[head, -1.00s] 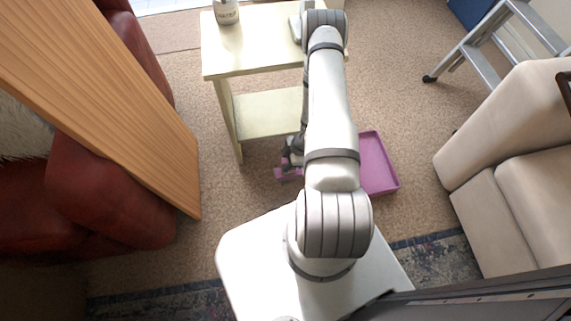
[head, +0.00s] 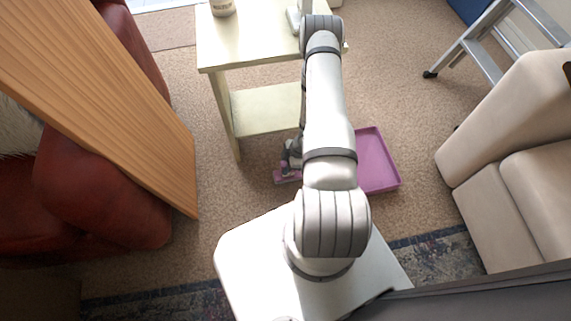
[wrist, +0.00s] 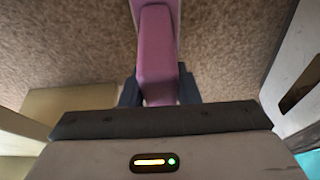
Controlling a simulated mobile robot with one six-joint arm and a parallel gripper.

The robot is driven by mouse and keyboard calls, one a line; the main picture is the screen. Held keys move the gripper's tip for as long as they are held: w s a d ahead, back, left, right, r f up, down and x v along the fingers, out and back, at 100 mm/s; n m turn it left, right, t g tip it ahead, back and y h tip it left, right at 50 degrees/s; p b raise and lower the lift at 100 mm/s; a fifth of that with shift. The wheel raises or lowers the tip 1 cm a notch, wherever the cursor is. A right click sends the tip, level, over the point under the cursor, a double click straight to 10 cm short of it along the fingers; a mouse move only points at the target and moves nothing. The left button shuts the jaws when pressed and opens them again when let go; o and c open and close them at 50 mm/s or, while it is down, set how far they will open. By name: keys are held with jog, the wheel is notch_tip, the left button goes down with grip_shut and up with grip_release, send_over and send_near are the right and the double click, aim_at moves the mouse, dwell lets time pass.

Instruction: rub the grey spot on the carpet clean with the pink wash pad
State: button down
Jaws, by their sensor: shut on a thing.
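The pink wash pad (head: 287,177) is at the carpet just left of my arm in the head view. My gripper (head: 291,160) is shut on it from above, and my arm partly covers both. In the wrist view the pad's pink handle (wrist: 157,60) stands between the two dark fingers of my gripper (wrist: 159,90). The pad looks to be at or very near the carpet (head: 225,185); I cannot tell whether it touches. I see no grey spot in either view; it may be hidden under the pad or my arm.
A pink tray (head: 376,160) lies on the carpet right of my arm. A cream side table (head: 265,112) stands just beyond the pad. A wooden table (head: 110,110) and red sofa are at left, a beige sofa (head: 500,150) and step ladder (head: 482,62) at right.

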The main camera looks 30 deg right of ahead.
jog(key=shift+f+b, duration=0.4)
jog(key=shift+f, duration=0.55)
jog(key=shift+f+b, duration=0.55)
jog(key=shift+f, duration=0.15)
jog(key=shift+w+d+r, duration=0.15)
jog(key=shift+w, duration=0.45)
jog(key=shift+s, duration=0.1)
jog(key=shift+s+a, duration=0.15)
jog(key=shift+s, duration=0.4)
jog(key=shift+s+a, duration=0.15)
jog(key=shift+s, duration=0.4)
